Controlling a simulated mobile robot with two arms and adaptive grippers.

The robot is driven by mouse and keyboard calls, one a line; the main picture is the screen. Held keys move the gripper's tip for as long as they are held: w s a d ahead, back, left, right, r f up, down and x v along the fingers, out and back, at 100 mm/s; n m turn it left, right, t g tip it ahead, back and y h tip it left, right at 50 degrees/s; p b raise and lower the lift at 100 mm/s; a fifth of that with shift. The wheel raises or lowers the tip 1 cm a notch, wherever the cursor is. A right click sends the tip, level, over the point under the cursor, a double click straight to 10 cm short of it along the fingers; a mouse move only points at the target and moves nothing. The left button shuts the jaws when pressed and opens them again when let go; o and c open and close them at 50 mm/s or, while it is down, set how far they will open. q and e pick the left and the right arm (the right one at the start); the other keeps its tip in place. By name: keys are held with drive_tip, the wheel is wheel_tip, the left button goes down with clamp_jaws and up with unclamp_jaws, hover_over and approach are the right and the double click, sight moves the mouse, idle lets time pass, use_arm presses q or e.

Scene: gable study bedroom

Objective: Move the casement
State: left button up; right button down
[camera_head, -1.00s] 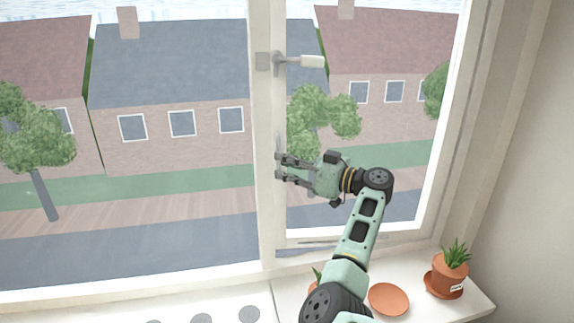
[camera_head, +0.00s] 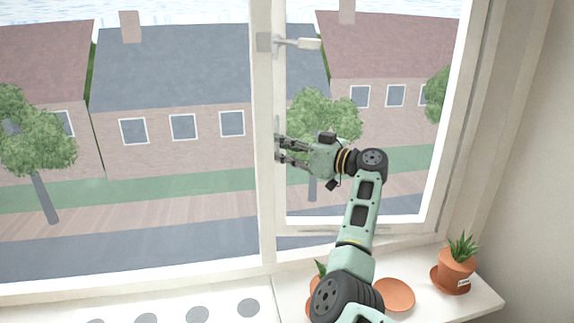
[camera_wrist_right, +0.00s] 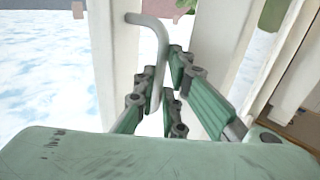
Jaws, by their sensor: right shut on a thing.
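The casement (camera_head: 350,224) is the white-framed sash on the right of the window in the head view. A latch handle with a pale grip (camera_head: 308,43) points right, high on its left side. My right gripper (camera_head: 279,150) is at the casement's left stile, below that handle. Its fingers point left. In the wrist view, a grey bent bar handle (camera_wrist_right: 161,45) runs between the fingers of my right gripper (camera_wrist_right: 172,95), which is shut on it. The fingers partly hide the bar's lower end. My left gripper is not in view.
A white sill (camera_head: 430,307) runs below the window. On it are a potted plant (camera_head: 457,268) on a saucer, an empty terracotta saucer (camera_head: 395,294) and another plant (camera_head: 319,270) partly behind my right arm. Grey discs (camera_head: 248,308) lie to the left. The wall is at right.

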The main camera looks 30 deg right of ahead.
drive_tip(key=w+d+m+t+h+b, duration=0.1)
drive_tip(key=w+d+h+b, duration=0.1)
drive_tip(key=w+b, duration=0.3)
drive_tip(key=shift+w+d+m, duration=0.25)
drive_tip(key=shift+w+m, duration=0.05)
drive_tip(key=shift+w, duration=0.8)
drive_tip(key=shift+r, duration=0.1)
drive_tip(key=c, duration=2.1)
unclamp_jaws()
drive_tip(key=shift+s, duration=0.1)
